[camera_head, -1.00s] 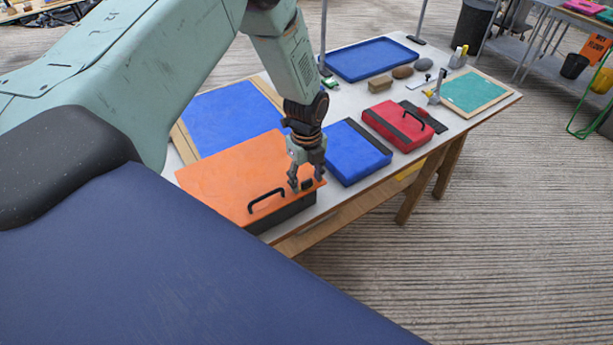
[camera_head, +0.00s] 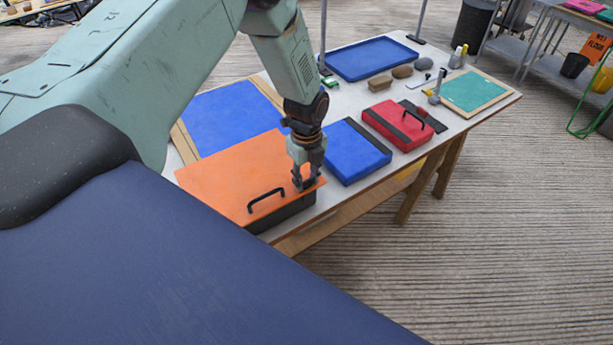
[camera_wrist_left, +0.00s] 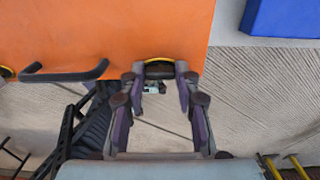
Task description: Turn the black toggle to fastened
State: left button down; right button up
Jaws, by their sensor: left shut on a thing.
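The black toggle (camera_wrist_left: 158,71) sits on a yellow ring at the edge of the orange lid (camera_wrist_left: 100,25) in the left wrist view. The orange lid also shows in the head view (camera_head: 225,180), on top of a dark case. My left gripper (camera_head: 304,186) points down at the lid's right front corner and is shut on the toggle. In the left wrist view my left gripper (camera_wrist_left: 160,78) has one finger on each side of it. In the head view the fingers mostly hide the toggle. My right gripper is in neither view.
A black handle (camera_head: 266,199) stands left of the toggle, with another yellow ring (camera_wrist_left: 6,72) beyond it. A blue case (camera_head: 350,155) lies close on the right, then a red case (camera_head: 398,127). The table edge is just in front.

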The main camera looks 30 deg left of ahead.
pick_arm(q)
jog(key=n, duration=0.3)
jog(key=shift+n, duration=0.4)
jog(key=n, duration=0.4)
jog(key=shift+n, duration=0.3)
jog(key=n, duration=0.4)
jog(key=shift+r+p, duration=0.1)
jog(key=shift+p, duration=0.2)
jog(key=shift+n+p, duration=0.5)
jog(key=shift+n, duration=2.2)
jog(key=c, duration=1)
grip_release()
jog(key=shift+o, duration=0.2)
